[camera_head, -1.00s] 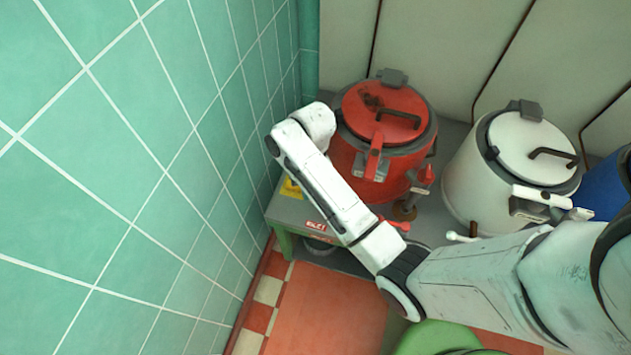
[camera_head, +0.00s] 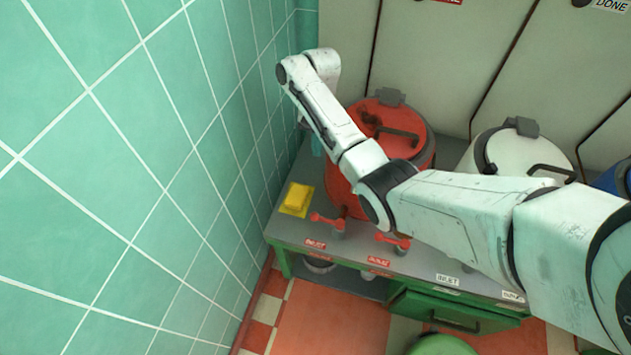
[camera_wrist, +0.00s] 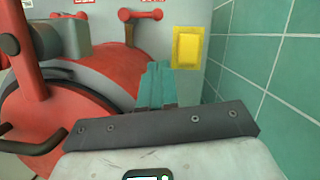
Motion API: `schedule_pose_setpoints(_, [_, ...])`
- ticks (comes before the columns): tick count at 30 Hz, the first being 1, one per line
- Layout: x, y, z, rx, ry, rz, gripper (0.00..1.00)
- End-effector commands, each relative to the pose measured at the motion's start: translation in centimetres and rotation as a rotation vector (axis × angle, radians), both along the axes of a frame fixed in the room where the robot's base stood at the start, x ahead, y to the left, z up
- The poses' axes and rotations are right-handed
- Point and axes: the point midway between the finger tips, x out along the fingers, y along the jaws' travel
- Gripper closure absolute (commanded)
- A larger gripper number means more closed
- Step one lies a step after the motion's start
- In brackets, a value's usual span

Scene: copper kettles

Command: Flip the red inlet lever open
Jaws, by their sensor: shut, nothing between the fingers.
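Two red levers are on the front strip of the bench by the red kettle (camera_head: 343,165). The left red lever (camera_head: 327,222), beside the yellow sponge, has a blurred red label below it that seems to read INLET. It also shows at the top of the wrist view (camera_wrist: 140,15). The right red lever (camera_head: 393,240) has its own red label and also shows in the wrist view (camera_wrist: 72,15). My gripper (camera_wrist: 158,72) is shut and empty, its teal fingers apart from both levers. It is up beside the kettle, near the tiled wall.
A yellow sponge (camera_head: 297,198) lies at the bench's left end, by the green tiled wall (camera_head: 150,150). The white kettle (camera_head: 520,150) stands to the right. The red kettle's lid handle (camera_wrist: 32,140) and clamp stick up close to my gripper.

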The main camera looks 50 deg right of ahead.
Motion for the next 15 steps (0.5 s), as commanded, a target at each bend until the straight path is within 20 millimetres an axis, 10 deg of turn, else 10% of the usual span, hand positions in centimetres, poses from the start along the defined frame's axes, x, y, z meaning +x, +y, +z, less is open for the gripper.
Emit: schedule_pose_setpoints(15, [-1.2,1.9,-7.8,0.000,0.000,0.000,1.00])
